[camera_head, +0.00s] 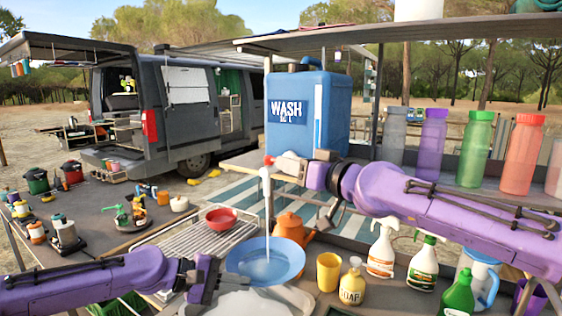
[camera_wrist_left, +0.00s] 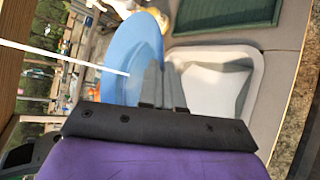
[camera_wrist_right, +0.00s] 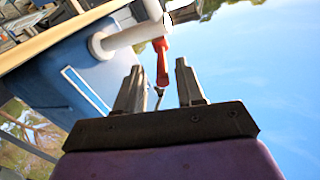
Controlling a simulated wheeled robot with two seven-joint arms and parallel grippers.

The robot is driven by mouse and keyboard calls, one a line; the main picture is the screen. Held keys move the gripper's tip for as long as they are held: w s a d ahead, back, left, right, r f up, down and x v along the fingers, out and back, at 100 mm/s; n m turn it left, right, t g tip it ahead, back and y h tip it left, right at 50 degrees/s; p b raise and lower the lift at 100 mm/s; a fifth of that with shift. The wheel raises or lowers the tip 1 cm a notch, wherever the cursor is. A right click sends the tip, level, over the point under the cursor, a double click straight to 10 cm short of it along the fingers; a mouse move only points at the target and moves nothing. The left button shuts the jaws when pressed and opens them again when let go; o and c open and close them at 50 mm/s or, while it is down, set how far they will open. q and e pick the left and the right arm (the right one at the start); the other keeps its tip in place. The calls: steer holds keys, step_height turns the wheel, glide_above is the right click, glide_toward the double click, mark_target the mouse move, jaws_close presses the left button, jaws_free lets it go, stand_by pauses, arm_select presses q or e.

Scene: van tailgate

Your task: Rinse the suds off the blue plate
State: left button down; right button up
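The blue plate (camera_head: 284,262) is held tilted above the white basin (camera_head: 232,304). My left gripper (camera_head: 222,280) is shut on the plate's rim; the plate also shows in the left wrist view (camera_wrist_left: 146,48). A thin white water stream (camera_head: 266,215) falls from the tap and meets the plate's face. I make out no clear suds on the plate at this size. The blue WASH tank (camera_head: 335,115) stands behind. My right gripper (camera_head: 280,163) is at its tap. In the right wrist view, its fingers are apart, with the red tap lever (camera_wrist_right: 162,62) between them.
A red bowl (camera_head: 221,218) sits on the wire rack (camera_head: 185,246). An orange kettle (camera_head: 290,228), yellow cup (camera_head: 328,272), soap bottle (camera_head: 352,284) and spray bottles (camera_head: 382,250) crowd the right of the basin. Several coloured bottles line the shelf above.

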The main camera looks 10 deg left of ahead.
mark_target(272, 158)
steer(key=x, duration=0.4)
steer(key=shift+a, duration=0.2)
steer(key=shift+c, duration=0.3)
steer(key=shift+r, duration=0.1)
jaws_close()
steer(key=shift+w+d+n+g+y, duration=0.1)
steer(key=shift+w+n+g+y, duration=0.1)
steer(key=shift+n+g+y, duration=0.45)
steer(key=shift+w+d+n+g+y, duration=0.15)
steer(key=shift+n+g+y, duration=0.25)
steer(key=shift+g, duration=0.55)
steer(key=shift+w+d+n+g+y, duration=0.1)
steer(key=shift+w+n+g+y, duration=0.2)
steer(key=shift+n+g, duration=0.45)
steer(key=shift+s+r, duration=0.1)
steer(key=shift+s, duration=0.05)
steer(key=shift+o, duration=0.3)
jaws_free()
